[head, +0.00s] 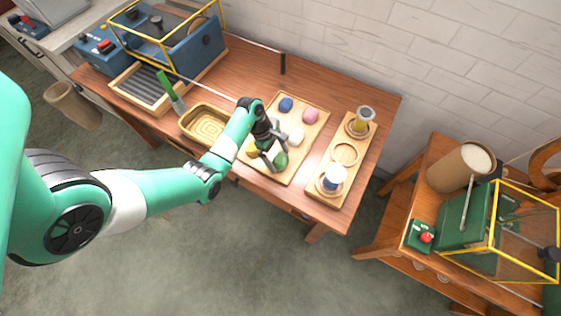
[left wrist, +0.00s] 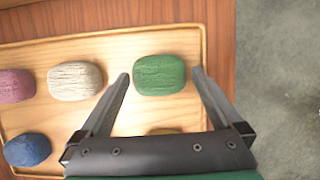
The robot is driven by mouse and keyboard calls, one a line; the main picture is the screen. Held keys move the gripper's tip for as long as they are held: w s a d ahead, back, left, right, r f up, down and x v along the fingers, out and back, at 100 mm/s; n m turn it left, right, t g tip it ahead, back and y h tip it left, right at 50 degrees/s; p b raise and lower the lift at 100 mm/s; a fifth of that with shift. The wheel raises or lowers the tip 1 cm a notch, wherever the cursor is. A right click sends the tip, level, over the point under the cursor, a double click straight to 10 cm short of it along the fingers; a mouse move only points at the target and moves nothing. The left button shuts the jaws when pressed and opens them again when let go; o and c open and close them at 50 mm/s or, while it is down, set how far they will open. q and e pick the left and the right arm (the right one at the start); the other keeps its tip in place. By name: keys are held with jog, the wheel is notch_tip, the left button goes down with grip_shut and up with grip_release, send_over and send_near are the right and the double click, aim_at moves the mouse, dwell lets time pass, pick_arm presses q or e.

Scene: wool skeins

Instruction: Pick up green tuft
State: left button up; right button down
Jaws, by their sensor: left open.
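The green tuft (left wrist: 160,75) lies on a wooden tray (left wrist: 120,42), near one end of it. In the head view the green tuft (head: 281,160) shows beside my left gripper (head: 273,158), partly covered by it. My left gripper (left wrist: 160,78) is open, with one finger on each side of the green tuft and a gap on both sides. Nothing is held. My right gripper is not in view.
On the same tray are a cream tuft (left wrist: 75,80), a pink tuft (left wrist: 14,85) and a blue tuft (left wrist: 27,150). A yellow tuft (head: 252,150) is partly hidden by my gripper.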

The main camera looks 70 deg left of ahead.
pick_arm(q)
jog(key=shift+w+d+f, duration=0.1)
jog(key=shift+f, duration=0.3)
jog(key=shift+r, duration=0.1)
jog(key=c, duration=1)
jog(key=shift+r, duration=0.1)
jog(key=shift+r+p, duration=0.35)
notch_tip(320, 180, up, 3)
jog(key=shift+f+p, duration=0.2)
jog(key=shift+p, duration=0.55)
jog(key=s+d+r+p, duration=0.1)
jog(key=s+r+p, duration=0.8)
jog(key=s, duration=0.5)
jog(key=shift+r+p, duration=0.2)
jog(key=shift+p, duration=0.15)
